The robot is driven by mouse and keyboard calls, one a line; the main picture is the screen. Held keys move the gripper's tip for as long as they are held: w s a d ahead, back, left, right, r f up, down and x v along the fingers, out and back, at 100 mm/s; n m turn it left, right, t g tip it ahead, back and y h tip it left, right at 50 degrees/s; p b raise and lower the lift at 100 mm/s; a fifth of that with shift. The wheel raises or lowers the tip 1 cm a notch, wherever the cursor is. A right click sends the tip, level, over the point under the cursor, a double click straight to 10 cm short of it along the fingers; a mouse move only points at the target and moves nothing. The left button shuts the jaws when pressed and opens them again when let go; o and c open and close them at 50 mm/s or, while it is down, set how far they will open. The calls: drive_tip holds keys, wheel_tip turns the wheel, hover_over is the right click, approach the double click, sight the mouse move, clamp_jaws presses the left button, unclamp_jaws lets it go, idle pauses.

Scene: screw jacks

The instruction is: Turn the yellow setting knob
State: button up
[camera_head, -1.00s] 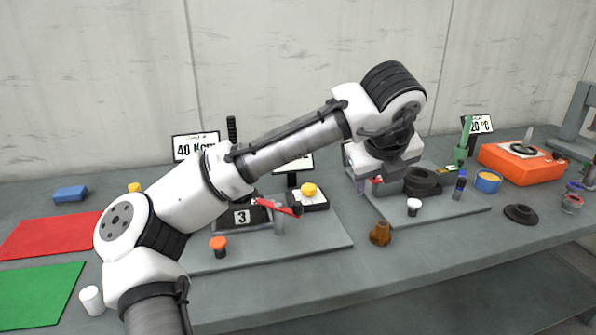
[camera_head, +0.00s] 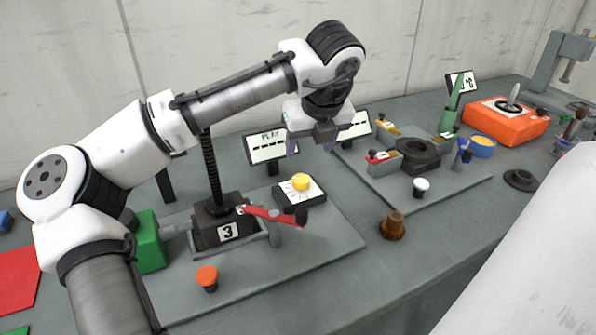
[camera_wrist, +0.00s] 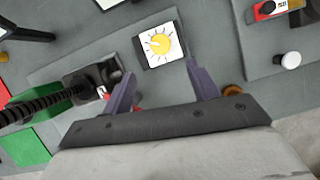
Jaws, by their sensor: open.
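The yellow setting knob (camera_head: 300,182) sits on a white dial face with radiating marks, on a dark square base (camera_head: 313,198) on the grey plate. In the wrist view the knob (camera_wrist: 160,43) shows from above, beyond the fingertips and between their lines. My gripper (camera_head: 307,148) is open and empty, raised above and behind the knob in the head view. Its two purple fingers (camera_wrist: 157,75) stand apart in the wrist view and touch nothing.
A screw jack marked 3 (camera_head: 228,232) with a red crank handle (camera_head: 270,213) and tall threaded spindle stands left of the knob. A PLAY display (camera_head: 267,148) stands behind. An orange-capped knob (camera_head: 207,277) and brown piece (camera_head: 393,225) are in front.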

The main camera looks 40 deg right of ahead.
sight(301, 178)
drive_tip(key=p+x, duration=0.1)
drive_tip(key=x, duration=1.1)
drive_tip(key=shift+r, duration=0.1)
drive_tip(key=c, duration=1)
